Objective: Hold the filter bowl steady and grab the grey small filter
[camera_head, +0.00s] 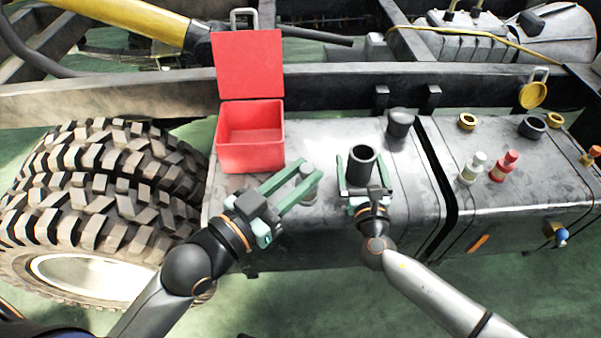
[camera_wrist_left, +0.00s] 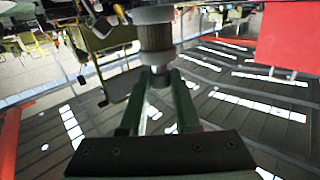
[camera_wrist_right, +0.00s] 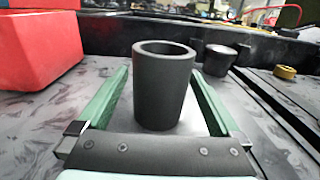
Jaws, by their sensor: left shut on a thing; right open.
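The filter bowl is a dark, open-topped cylinder (camera_head: 362,164) standing upright on the grey tank top; it also shows in the right wrist view (camera_wrist_right: 163,92). My right gripper (camera_head: 363,172) is open, with one green finger on each side of the bowl and visible gaps in the right wrist view. The grey small filter (camera_head: 307,170), with pale end caps and a ribbed middle, shows in the left wrist view (camera_wrist_left: 155,38). My left gripper (camera_head: 304,188) is shut on its lower end. The filter's lower part is partly hidden by the fingers.
An open red box (camera_head: 250,155) stands left of the bowl, its lid raised; it looks empty. A dark cap (camera_head: 399,122) sits behind right. Two small bottles, one pale (camera_head: 472,168) and one red (camera_head: 504,166), stand further right. Large tyres (camera_head: 100,180) are at left.

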